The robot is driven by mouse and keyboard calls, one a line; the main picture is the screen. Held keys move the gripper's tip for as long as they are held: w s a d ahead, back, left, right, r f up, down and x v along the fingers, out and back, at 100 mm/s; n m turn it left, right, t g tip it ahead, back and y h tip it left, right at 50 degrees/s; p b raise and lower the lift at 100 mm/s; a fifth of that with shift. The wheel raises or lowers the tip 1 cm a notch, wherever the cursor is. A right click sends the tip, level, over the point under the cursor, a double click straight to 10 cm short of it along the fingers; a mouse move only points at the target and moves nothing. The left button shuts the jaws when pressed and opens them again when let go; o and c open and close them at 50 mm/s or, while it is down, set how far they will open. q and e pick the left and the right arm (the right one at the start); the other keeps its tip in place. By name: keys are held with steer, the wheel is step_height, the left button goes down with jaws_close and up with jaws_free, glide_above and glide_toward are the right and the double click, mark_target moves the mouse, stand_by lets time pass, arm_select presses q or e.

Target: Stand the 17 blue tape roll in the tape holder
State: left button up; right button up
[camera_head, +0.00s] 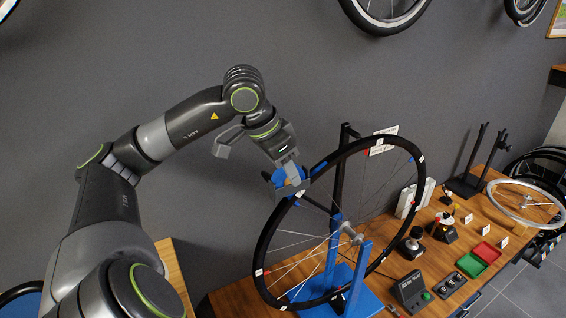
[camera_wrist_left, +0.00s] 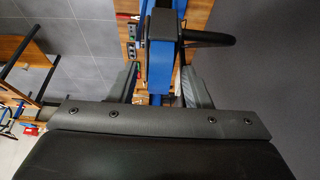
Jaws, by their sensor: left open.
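My left gripper (camera_head: 291,186) is open, high at the upper left of the black bicycle rim (camera_head: 262,245), close to it. A blue piece (camera_head: 280,178) shows at its fingers; I take it for the blue tape roll, but no 17 can be read. In the left wrist view a blue block-like thing (camera_wrist_left: 158,65) with a dark upper part lies between the spread fingers (camera_wrist_left: 158,84), with gaps at both sides. I cannot tell whether the two are the same thing. I cannot make out the tape holder for sure. My right gripper is not in view.
The rim is in a blue stand (camera_head: 364,262) on the wooden bench (camera_head: 240,297). To the right are a dark device (camera_head: 409,290), a green tray (camera_head: 473,266), a red tray (camera_head: 487,252) and a black stand (camera_head: 464,185). The grey wall is behind.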

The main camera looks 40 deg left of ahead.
arm_select(q)
steer(key=shift+r, duration=0.15)
steer(key=b+v, duration=0.1)
steer(key=v, duration=1.6)
steer(key=shift+s, duration=0.1)
